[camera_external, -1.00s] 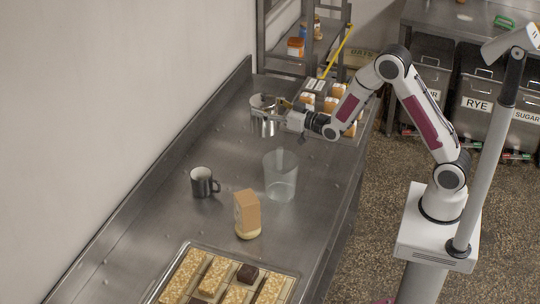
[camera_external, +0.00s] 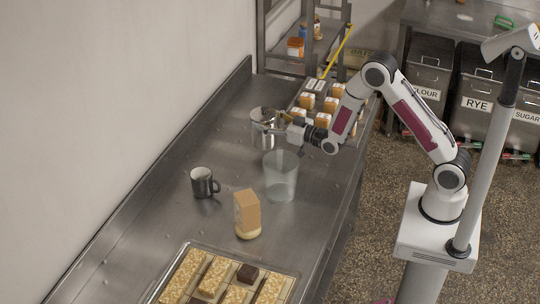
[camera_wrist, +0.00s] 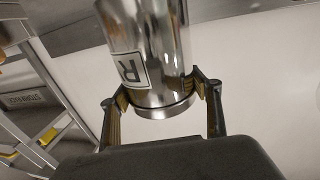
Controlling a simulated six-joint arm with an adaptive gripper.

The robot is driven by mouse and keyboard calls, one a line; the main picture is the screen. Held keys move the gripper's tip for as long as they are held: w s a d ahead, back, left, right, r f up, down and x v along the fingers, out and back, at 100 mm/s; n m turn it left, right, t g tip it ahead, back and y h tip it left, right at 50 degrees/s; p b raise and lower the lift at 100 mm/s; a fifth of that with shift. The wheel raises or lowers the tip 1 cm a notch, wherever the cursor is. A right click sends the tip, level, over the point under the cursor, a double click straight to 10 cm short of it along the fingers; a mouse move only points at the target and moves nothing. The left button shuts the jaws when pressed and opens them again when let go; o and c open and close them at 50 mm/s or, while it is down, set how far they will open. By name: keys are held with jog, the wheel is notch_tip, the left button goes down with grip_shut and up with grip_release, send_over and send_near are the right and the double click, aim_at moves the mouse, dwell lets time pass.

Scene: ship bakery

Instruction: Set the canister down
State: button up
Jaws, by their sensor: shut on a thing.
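The canister (camera_external: 264,137) is a shiny metal cylinder over the far part of the steel counter. In the wrist view the canister (camera_wrist: 150,50) fills the middle and bears a white label with a black letter R. My gripper (camera_external: 282,124) is shut on it from the right. In the wrist view the fingers of my gripper (camera_wrist: 160,100) press on both sides near one end of it. The canister looks close to upright. I cannot tell whether its base touches the counter.
A clear container (camera_external: 281,178) stands just in front of the canister. A dark mug (camera_external: 203,183), a carton (camera_external: 246,212) and a tray of bars (camera_external: 163,294) are nearer. Several small cartons (camera_external: 331,104) stand behind to the right. Bare counter (camera_external: 222,142) lies left of the canister.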

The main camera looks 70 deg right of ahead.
dwell(0.4)
jog(key=shift+f, duration=2.05)
jog(key=shift+f, duration=0.15)
jog(key=o, duration=2.1)
jog(key=shift+s, duration=0.15)
jog(key=shift+s+a, duration=0.3)
jog(key=shift+s, duration=1.65)
jog(key=shift+s+a, duration=0.35)
jog(key=shift+s, duration=1.55)
jog(key=shift+s+a, duration=0.3)
jog(key=shift+s, duration=1.65)
jog(key=shift+w+r, duration=0.1)
jog(key=shift+r, duration=0.1)
